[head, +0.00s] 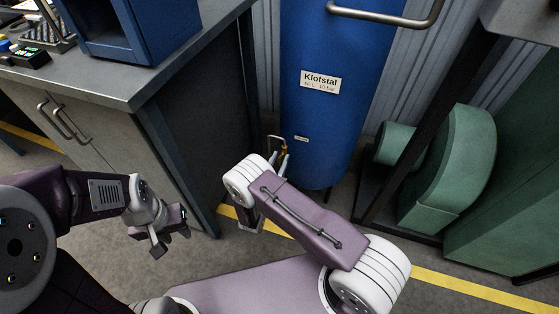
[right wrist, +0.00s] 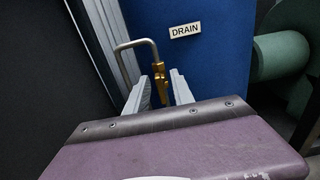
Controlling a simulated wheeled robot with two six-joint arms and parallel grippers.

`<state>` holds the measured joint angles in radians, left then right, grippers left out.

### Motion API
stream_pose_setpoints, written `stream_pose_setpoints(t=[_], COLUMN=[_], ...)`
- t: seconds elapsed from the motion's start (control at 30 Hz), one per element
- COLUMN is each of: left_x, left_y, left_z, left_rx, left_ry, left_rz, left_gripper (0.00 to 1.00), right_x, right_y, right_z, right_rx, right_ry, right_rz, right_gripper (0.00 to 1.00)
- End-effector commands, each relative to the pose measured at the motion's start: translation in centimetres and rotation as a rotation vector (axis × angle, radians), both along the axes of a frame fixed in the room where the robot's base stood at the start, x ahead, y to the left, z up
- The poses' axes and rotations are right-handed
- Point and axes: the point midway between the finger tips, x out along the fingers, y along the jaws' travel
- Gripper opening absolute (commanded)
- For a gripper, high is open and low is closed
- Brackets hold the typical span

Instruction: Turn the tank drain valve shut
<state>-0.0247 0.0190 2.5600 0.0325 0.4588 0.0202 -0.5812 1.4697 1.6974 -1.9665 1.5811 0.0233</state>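The blue tank (head: 325,100) stands upright at the back, with a "Klofstal" label on its front. Its brass drain valve (right wrist: 160,84) sits low on the tank, left of a small "DRAIN" label (right wrist: 185,30). A bent grey bar (right wrist: 151,46) rises from the valve and hooks over to the left. My right gripper (right wrist: 160,80) is open, its two grey fingers on either side of the brass valve; contact cannot be told. In the head view the valve (head: 284,151) is partly hidden by my right gripper (head: 281,163). My left gripper (head: 170,239) is open and empty, away from the tank.
A grey workbench (head: 170,80) with a dark side panel stands close on the left of the tank. A green machine (head: 455,165) and a dark frame stand on the right. A yellow line (head: 475,291) crosses the grey floor, which is clear in front.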

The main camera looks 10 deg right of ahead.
Motion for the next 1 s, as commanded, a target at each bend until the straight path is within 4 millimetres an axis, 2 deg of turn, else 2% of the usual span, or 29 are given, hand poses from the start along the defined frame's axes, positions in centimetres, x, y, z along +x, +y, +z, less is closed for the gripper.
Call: stream_pose_setpoints(t=[0.03,0.1,0.57,1.0], left_x=[0.0,0.0,0.0,0.0], left_y=[0.0,0.0,0.0,0.0], left_z=[0.0,0.0,0.2,1.3], left_rx=[0.0,0.0,0.0,0.0], left_ry=[0.0,0.0,0.0,0.0], left_rz=[0.0,0.0,0.0,0.0], left_gripper=[0.36,0.36,0.36,0.36], right_x=[0.0,0.0,-0.1,-0.2], right_y=[0.0,0.0,0.0,-0.1], right_z=[0.0,0.0,0.0,0.0], right_rx=[0.0,0.0,0.049,0.346], right_ry=[0.0,0.0,-0.032,-0.231], right_rz=[0.0,0.0,0.0,0.0], right_gripper=[0.18,0.0,0.0,0.0])
